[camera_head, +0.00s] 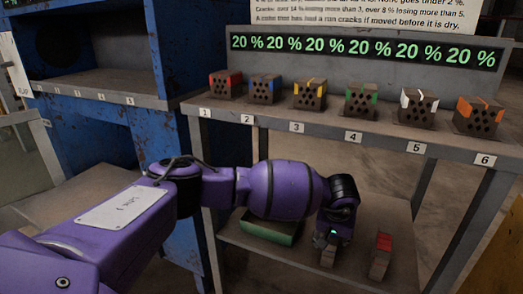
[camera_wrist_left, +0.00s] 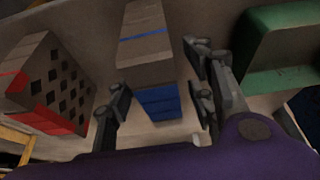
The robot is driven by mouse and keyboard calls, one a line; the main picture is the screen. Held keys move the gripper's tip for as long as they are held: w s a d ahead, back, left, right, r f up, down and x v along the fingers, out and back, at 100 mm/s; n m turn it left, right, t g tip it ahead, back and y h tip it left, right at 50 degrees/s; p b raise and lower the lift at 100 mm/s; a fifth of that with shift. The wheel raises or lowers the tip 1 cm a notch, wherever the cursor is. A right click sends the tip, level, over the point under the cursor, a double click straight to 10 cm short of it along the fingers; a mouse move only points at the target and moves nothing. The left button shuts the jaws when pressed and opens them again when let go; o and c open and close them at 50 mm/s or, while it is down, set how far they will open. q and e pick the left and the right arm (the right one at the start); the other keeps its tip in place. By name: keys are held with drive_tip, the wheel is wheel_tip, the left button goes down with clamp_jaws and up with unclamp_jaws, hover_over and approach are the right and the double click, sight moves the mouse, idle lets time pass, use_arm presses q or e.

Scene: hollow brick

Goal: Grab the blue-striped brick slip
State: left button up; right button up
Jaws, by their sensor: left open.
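The blue-striped brick slip (camera_wrist_left: 148,52) is a grey-brown block with a thin blue stripe across it and a blue end. In the left wrist view it lies between the fingers of my open left gripper (camera_wrist_left: 160,92). The left finger is close to its left edge; a small gap shows at the right. I cannot tell whether either finger touches it. In the head view my left gripper (camera_head: 330,240) is low over the lower shelf, with the slip (camera_head: 328,259) showing just below the fingers. My right gripper is not in view.
A red-marked brick with holes (camera_wrist_left: 55,88) stands left of the slip; in the head view it is the red block (camera_head: 380,257). A green tray (camera_wrist_left: 272,78) is close on the other side. Several colour-marked bricks line the upper shelf (camera_head: 325,125) above my arm.

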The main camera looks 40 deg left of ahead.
use_arm(q)
drive_tip(key=shift+r, duration=0.1)
drive_tip(key=shift+f, duration=0.25)
idle(0.5)
drive_tip(key=shift+c, duration=0.5)
drive_tip(key=shift+w, duration=0.1)
drive_tip(key=c, duration=1.1)
